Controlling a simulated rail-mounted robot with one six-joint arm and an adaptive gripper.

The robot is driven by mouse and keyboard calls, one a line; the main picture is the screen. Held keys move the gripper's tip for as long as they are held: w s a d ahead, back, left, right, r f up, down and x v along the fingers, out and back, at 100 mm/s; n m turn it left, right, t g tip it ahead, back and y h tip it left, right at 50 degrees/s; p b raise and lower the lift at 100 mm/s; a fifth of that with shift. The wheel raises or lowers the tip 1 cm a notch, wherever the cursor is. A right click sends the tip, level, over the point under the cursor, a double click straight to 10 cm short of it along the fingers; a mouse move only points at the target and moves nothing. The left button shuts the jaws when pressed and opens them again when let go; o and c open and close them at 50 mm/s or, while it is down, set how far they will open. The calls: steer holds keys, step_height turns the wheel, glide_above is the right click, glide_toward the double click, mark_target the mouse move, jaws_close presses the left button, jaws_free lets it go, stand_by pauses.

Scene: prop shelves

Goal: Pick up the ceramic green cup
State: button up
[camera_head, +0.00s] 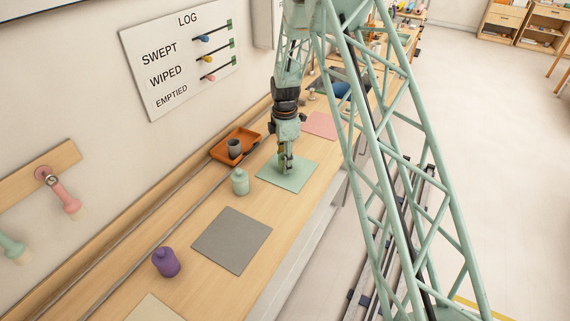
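A pale green vessel (240,183) with a narrower top stands upright on the wooden counter, just left of the green mat. It is the only green vessel I can make out, and it is too small to tell whether it is a cup or a lidded jar. My gripper (286,172) points down over the green mat (297,182), to the right of the vessel and apart from it. The fingers are small and close in colour to the mat. I cannot tell how far they are open or whether anything is between them.
A grey mat (231,240) and a purple vessel (166,262) are nearer. A pink mat (320,126) lies beyond my gripper. Bare counter surrounds the green vessel.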

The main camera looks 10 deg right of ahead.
steer(key=shift+r, duration=1.75)
steer(key=s, duration=0.5)
steer(key=s+r+b, duration=0.1)
steer(key=s, duration=1)
steer(key=shift+r, duration=0.15)
